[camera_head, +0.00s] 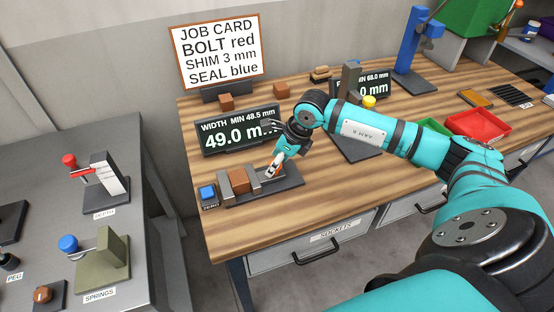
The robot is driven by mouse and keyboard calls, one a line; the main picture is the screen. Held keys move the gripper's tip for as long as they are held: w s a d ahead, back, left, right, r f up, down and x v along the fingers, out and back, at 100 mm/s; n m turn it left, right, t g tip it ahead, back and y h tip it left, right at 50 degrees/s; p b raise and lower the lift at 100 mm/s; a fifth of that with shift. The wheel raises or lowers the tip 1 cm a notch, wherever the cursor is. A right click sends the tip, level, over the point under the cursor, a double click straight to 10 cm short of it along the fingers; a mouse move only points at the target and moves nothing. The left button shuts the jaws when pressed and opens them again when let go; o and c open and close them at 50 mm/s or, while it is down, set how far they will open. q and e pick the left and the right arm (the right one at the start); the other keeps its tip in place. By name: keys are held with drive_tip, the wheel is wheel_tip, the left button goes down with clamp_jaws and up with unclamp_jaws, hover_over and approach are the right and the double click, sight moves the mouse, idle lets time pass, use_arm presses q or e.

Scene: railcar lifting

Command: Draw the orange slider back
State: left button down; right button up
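A measuring fixture with a dark base (290,178) stands on the wooden bench, with a brown block (239,181) between grey upright jaws. Its display (235,131) reads WIDTH MIN 48.5 mm and 49.0 mm, the last letters partly covered. My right gripper (273,170) points down at the right end of the fixture, beside the right jaw. A small orange-brown patch shows at its fingertips. I cannot tell whether this is the orange slider, or whether the fingers are shut on it. My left gripper is not in view.
A blue ZERO button (208,193) sits left of the fixture. A second display (374,86) and a grey upright fixture stand behind my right arm. Red tray (479,125) lies right. A job card (219,51) stands at the back. Grey table (30,165) is left.

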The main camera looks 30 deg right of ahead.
clamp_jaws()
idle(0.3)
drive_tip(key=shift+s+d+f+b, duration=0.1)
drive_tip(key=shift+d+f+b, duration=0.1)
drive_tip(key=shift+d+b, duration=0.45)
drive_tip(key=shift+s+d+b, duration=0.1)
drive_tip(key=shift+d+b, duration=0.2)
drive_tip(key=shift+b, duration=0.05)
drive_tip(key=shift+r, duration=0.3)
unclamp_jaws()
drive_tip(key=shift+d, duration=0.15)
